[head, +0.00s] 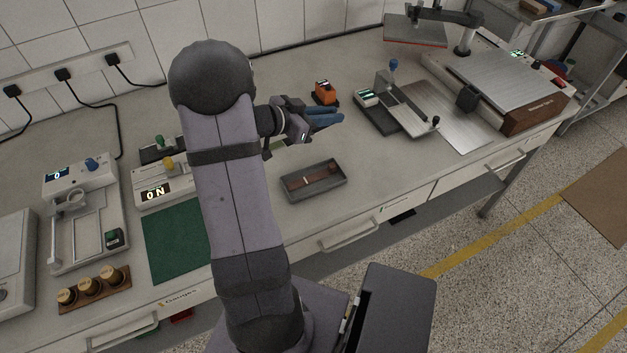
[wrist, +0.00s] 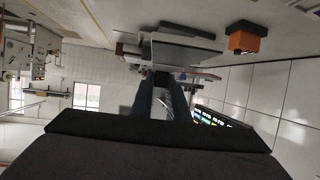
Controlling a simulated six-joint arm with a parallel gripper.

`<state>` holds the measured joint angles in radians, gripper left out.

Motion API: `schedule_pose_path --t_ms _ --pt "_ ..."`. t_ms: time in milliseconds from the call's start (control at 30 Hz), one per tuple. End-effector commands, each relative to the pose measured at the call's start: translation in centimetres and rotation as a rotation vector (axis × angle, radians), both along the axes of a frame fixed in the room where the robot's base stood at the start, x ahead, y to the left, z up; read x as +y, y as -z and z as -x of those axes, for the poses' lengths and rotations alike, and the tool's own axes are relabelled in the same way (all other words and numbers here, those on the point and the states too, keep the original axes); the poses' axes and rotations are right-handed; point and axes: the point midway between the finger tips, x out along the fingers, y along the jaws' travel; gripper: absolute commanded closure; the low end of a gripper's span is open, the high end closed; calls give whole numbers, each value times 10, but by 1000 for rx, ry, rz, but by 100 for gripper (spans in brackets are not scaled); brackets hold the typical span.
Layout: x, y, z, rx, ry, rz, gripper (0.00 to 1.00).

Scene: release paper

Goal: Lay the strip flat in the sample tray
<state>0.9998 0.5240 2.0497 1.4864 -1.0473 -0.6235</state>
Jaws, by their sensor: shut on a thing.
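My gripper (head: 325,118) is above the bench, behind the sample tray, with its blue-grey fingers pointing right. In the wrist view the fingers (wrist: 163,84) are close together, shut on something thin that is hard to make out. I take it to be the strip, but its outline is not clear in either view. The sample tray (head: 338,190) is a shallow dark grey tray near the front of the bench, apart from the gripper. A flat brown band with a pale mark (head: 307,181) shows on its floor; I cannot tell whether it is a lining or a strip.
An orange device (head: 324,92) stands just behind the fingers. A device with a blue knob (head: 393,98) and a metal plate (head: 445,118) are to the right, before a large flat-topped machine (head: 490,77). A green mat (head: 175,240) lies left. Bare bench surrounds the tray.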

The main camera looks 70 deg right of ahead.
Motion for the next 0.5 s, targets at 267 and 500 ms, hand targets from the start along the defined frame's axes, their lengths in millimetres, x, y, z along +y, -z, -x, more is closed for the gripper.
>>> schedule_pose_path --t_ms 267,500 --pt "40 28 33 -1 189 0 100" --pt "38 29 31 -3 155 2 100"
